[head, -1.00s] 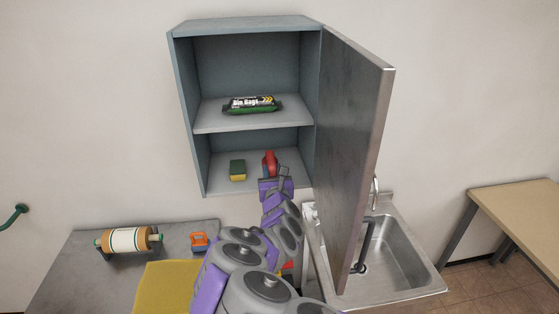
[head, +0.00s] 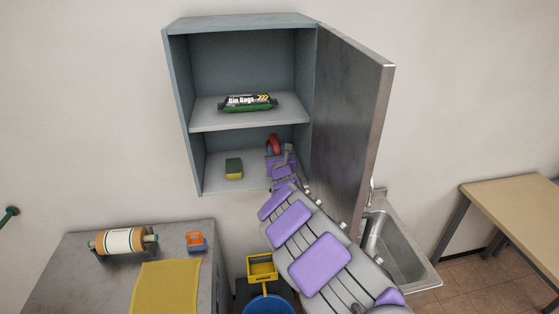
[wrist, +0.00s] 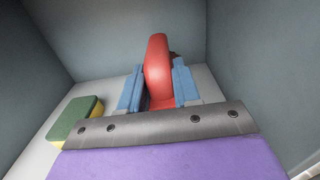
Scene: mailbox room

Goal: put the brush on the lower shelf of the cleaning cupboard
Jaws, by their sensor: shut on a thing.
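The cleaning cupboard (head: 180,100) hangs on the wall with its door (head: 350,120) open to the right. My gripper (head: 275,153) is inside its lower compartment, at the right part of the lower shelf (head: 217,180). In the wrist view, the blue fingers of my gripper (wrist: 158,92) are shut on a red rounded thing, which I take to be the brush (wrist: 157,65). The red brush also shows in the head view (head: 273,142). Its lower part is hidden by my gripper, so I cannot tell whether it touches the shelf.
A green-and-yellow sponge (head: 234,168) lies on the lower shelf, left of my gripper. Bin bags (head: 248,102) lie on the upper shelf (head: 215,120). An orange-and-blue item (head: 196,241), a roll (head: 123,241) and a yellow cloth (head: 165,285) are on the counter. The sink (head: 405,250) is right.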

